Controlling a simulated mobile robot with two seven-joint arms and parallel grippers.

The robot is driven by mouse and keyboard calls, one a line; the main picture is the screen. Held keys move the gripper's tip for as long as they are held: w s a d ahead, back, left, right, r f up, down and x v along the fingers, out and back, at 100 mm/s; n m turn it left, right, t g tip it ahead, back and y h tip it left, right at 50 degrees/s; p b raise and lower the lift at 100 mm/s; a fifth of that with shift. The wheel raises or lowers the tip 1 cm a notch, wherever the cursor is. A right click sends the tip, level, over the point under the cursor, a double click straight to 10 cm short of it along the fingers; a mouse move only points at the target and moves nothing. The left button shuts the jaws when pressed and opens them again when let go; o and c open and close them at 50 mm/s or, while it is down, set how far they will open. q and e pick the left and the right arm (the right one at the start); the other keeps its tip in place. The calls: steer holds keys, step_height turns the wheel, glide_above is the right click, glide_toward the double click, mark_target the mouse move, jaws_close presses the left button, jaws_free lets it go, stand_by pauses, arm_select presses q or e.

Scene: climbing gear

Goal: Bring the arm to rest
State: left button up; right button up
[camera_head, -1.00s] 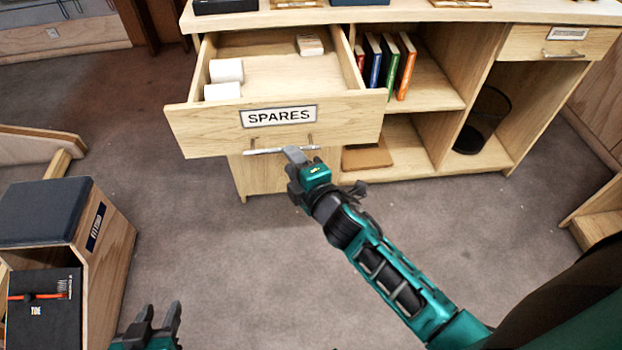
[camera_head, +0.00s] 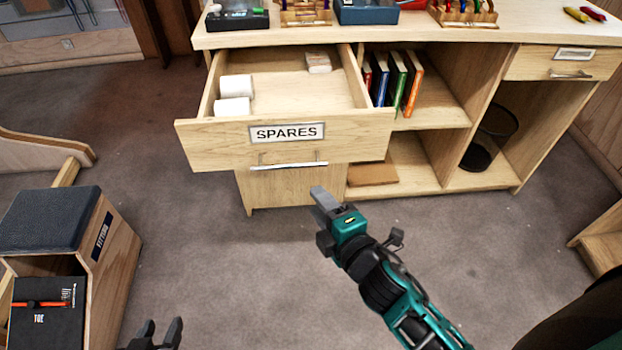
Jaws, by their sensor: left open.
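My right gripper (camera_head: 324,212) is held in front of the desk, below and apart from the handle (camera_head: 289,166) of the open SPARES drawer (camera_head: 225,145). I see no object in it, and its finger gap is not clear from this angle. My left gripper (camera_head: 161,332) is at the bottom edge, left of centre. Its two fingers are apart with nothing between them. The drawer is pulled out and holds two white rolls (camera_head: 236,88) at the left and a small pale block (camera_head: 318,63) at the back.
The desk (camera_head: 410,28) has trays and small gear on top. Several books (camera_head: 400,85) stand on its shelf, and a dark bin (camera_head: 483,140) is under its right part. A padded bench (camera_head: 45,219) stands at the left. The carpet (camera_head: 230,270) between is clear.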

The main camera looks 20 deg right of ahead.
steer(key=s+d+f+m+g+p, duration=0.1)
steer(key=s+f+m+g, duration=0.4)
steer(key=m, duration=1.1)
steer(key=s+f+p, duration=0.1)
steer(key=s+f, duration=0.1)
steer(key=s, duration=0.2)
steer(key=shift+s+d, duration=0.2)
steer(key=shift+f, duration=0.1)
